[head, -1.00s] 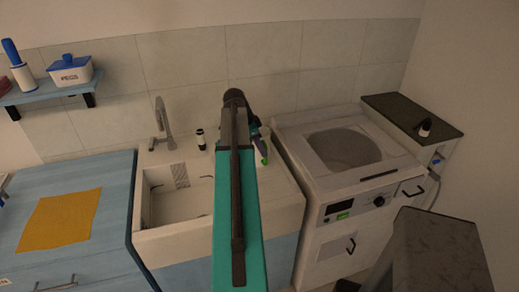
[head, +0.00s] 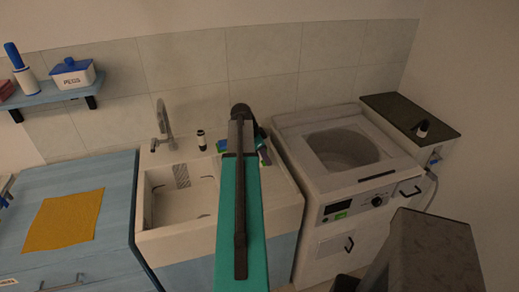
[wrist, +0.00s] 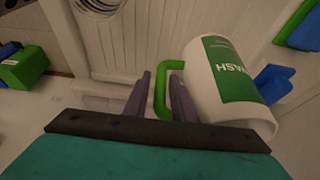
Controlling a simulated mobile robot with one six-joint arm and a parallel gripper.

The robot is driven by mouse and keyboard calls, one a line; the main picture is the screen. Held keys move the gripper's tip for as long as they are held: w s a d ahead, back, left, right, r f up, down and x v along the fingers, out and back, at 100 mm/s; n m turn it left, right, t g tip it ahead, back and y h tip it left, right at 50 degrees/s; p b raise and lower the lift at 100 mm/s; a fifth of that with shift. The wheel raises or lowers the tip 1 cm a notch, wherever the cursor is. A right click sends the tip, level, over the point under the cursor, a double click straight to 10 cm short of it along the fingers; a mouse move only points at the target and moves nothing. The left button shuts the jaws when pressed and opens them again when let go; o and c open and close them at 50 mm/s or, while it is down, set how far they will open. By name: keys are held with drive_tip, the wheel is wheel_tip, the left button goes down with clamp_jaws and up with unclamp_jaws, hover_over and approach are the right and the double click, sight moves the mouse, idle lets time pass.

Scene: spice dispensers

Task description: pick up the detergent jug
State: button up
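The detergent jug (wrist: 232,88) is white with a green label and a green handle (wrist: 161,92), seen in the right half of the wrist view. It looks tilted in that picture. My gripper (wrist: 158,78) has its two grey-purple fingers apart, one on each side of the handle's upright bar. A gap shows beside the bar, so the fingers do not look closed on it. The fingers' bases are hidden by a dark edge of my arm. In the head view my arm hides the gripper and most of the area around the jug.
A white sink (head: 165,190) with a tap (head: 163,122) is left of my arm. A small black-and-white bottle (head: 201,140) stands behind it. A washing machine (head: 345,165) is at right. A green-and-blue object (wrist: 22,66) lies left in the wrist view.

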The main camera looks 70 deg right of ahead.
idle(0.4)
clamp_jaws()
idle(1.3)
